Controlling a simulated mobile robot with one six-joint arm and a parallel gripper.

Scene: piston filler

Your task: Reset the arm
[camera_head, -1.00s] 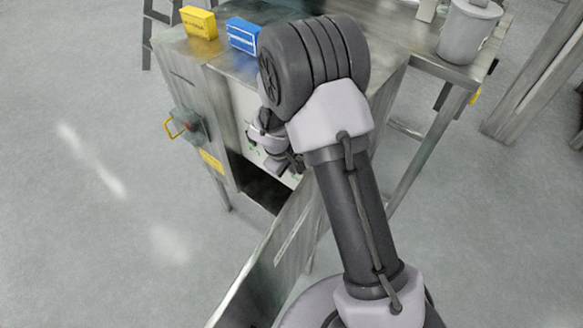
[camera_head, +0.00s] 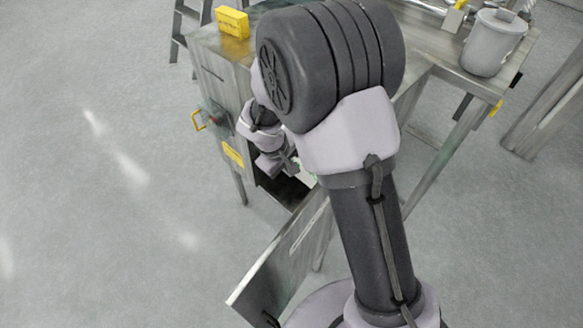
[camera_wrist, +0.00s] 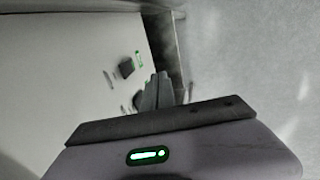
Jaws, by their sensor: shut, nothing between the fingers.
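My gripper (camera_wrist: 158,92) is shut and empty in the wrist view, its fingertips together in front of a pale panel (camera_wrist: 70,70) with dark fittings and green marks. In the head view my gripper (camera_head: 292,168) shows small, beside the open front of the metal machine cabinet (camera_head: 222,80). My arm is bent, with its large dark elbow hiding much of the cabinet's top and front. Whether the fingers touch anything cannot be told.
An open metal door (camera_head: 285,255) juts toward me left of my arm. A yellow box (camera_head: 232,22) sits on the cabinet top. A yellow handle (camera_head: 199,122) sticks out at the cabinet's left. A grey pot (camera_head: 494,42) stands on the right-hand table. Floor at left is clear.

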